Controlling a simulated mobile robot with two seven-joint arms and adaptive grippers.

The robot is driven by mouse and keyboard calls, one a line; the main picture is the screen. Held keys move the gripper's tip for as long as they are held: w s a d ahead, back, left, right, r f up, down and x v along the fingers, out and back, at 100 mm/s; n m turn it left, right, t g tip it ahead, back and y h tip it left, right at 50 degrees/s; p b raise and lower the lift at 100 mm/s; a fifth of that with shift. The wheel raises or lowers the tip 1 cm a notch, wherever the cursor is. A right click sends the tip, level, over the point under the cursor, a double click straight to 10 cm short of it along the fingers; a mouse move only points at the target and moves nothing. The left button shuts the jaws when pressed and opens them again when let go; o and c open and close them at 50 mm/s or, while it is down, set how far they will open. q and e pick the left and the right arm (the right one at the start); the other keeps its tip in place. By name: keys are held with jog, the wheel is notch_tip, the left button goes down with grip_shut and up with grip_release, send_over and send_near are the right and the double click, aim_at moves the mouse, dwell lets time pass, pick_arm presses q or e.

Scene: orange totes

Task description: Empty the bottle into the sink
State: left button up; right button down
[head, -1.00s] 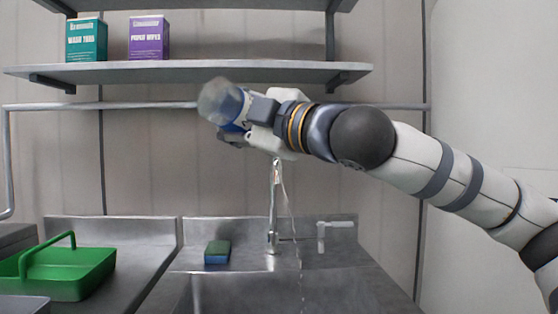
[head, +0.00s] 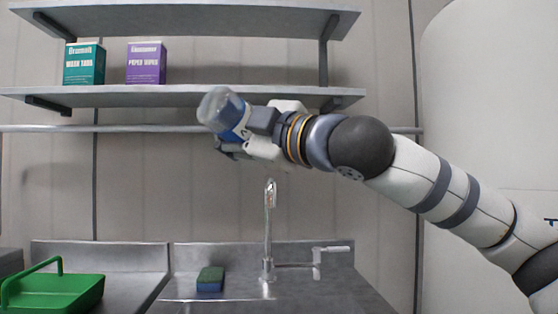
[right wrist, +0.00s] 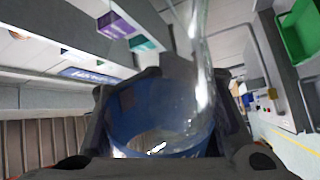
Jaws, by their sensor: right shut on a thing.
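The bottle (head: 219,108) is clear with a blue band, high in front of the back wall in the head view. My right gripper (head: 243,128) is shut around its blue part. The clear end sticks out up and left, so the bottle is tilted. In the right wrist view the bottle (right wrist: 165,112) sits between my fingers; I cannot tell how much liquid is in it. The steel sink (head: 330,287) is below, its basin mostly out of view. The tap (head: 268,225) stands at its back, below and right of the bottle. My left gripper is not in view.
A green and blue sponge (head: 210,279) lies on the sink ledge. A green carrier (head: 52,292) stands at the lower left. Two shelves hang above; the lower shelf (head: 180,97) bears a teal box (head: 84,64) and a purple box (head: 146,63). A rail runs behind my gripper.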

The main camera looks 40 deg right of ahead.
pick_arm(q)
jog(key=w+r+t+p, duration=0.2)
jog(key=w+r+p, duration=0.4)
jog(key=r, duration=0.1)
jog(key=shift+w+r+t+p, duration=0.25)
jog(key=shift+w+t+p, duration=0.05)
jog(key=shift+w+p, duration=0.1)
pick_arm(e)
jog(key=a+f+n+g+y, duration=0.1)
jog(key=a+f+n+g, duration=0.1)
jog(key=f+n, duration=0.5)
jog(key=a+f+n+g+y, duration=0.1)
jog(key=f+n, duration=0.5)
jog(key=n, duration=1.2)
jog(key=shift+s+a+f+n+g+y, duration=0.35)
jog(key=shift+a+y, duration=0.2)
jog(key=shift+y, duration=0.25)
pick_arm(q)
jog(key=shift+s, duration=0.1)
pick_arm(e)
jog(key=shift+f, duration=0.1)
